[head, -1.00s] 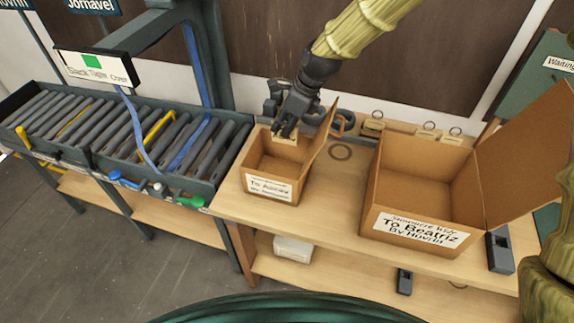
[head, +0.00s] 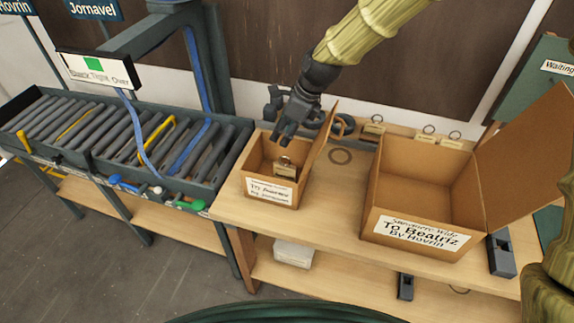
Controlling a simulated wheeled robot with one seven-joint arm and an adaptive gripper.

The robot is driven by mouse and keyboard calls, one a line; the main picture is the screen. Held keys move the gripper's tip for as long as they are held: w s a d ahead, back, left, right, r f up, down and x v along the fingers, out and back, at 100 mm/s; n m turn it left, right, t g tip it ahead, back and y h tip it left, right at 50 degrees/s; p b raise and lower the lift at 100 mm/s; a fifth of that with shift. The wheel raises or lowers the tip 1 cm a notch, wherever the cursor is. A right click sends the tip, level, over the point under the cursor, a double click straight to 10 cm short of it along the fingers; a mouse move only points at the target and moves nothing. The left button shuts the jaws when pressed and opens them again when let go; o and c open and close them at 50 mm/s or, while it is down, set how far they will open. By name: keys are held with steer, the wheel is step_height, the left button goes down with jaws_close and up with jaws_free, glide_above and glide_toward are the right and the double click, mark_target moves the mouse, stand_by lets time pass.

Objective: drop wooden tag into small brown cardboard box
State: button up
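The small brown cardboard box (head: 270,191) stands open on the wooden table, with a white label on its front and one flap raised on its right. A wooden tag (head: 285,169) with a metal ring is inside the box, near its back right. My gripper (head: 284,138) is just above the box's back edge, clear of the tag. Its fingers look parted and I see nothing between them, though they are small and dark here.
A larger open box (head: 418,229) labelled "To Beatriz" stands to the right. Several more ringed tags (head: 425,133) lie along the table's back. A roller conveyor (head: 120,135) is on the left. A ring mark (head: 340,156) lies on bare tabletop between the boxes.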

steer(key=v, duration=1.2)
steer(key=shift+s, duration=0.1)
steer(key=shift+f, duration=0.1)
